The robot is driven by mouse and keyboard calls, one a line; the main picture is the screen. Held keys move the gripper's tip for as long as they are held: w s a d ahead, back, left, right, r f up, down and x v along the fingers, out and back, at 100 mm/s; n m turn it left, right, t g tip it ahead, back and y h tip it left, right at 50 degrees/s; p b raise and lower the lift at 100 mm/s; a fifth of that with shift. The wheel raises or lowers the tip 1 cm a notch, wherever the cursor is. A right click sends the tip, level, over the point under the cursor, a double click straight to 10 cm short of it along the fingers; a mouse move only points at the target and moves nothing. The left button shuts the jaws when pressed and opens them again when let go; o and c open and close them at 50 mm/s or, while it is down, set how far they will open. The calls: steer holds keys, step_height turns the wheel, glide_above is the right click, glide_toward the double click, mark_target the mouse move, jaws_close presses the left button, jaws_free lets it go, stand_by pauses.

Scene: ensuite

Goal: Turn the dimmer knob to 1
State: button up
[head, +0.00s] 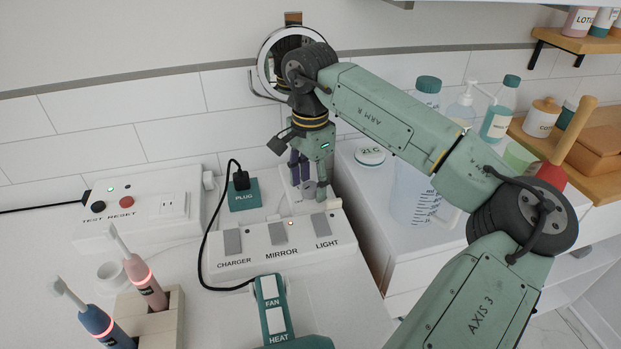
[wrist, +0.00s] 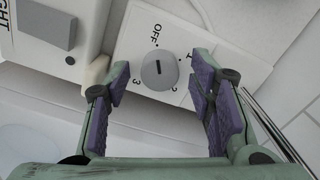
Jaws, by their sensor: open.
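The dimmer knob (wrist: 158,72) is a round grey knob on a white plate (wrist: 185,35) in the wrist view. Its dark line lies roughly along the direction of the OFF label. A 3 shows at lower left and a 2 at lower right; the mark on the right is partly covered by a finger. My gripper (wrist: 160,82) is open, its purple-padded fingers on either side of the knob with a gap on both sides. In the head view my gripper (head: 308,178) points down at the knob (head: 308,189), which it partly hides.
A switch strip (head: 283,250) marked CHARGER, MIRROR and LIGHT stands close in front of the knob. A plug block (head: 244,195) with a black cable is to the left. A round mirror (head: 268,72) is behind my arm. Bottles and a jug (head: 415,195) stand right.

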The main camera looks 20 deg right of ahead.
steer(key=c, duration=1.2)
steer(key=shift+o, duration=0.2)
steer(key=shift+f+m+b, duration=0.15)
steer(key=shift+m+b, duration=0.25)
steer(key=m+b, duration=0.2)
steer(key=shift+m, duration=0.4)
steer(key=m+b, duration=0.1)
steer(key=m, duration=0.2)
steer(key=shift+m+b, duration=0.35)
steer(key=shift+m, duration=0.05)
steer(key=m+b, duration=0.1)
steer(key=m, duration=0.3)
steer(key=shift+m+b, duration=0.75)
steer(key=shift+m, duration=1.35)
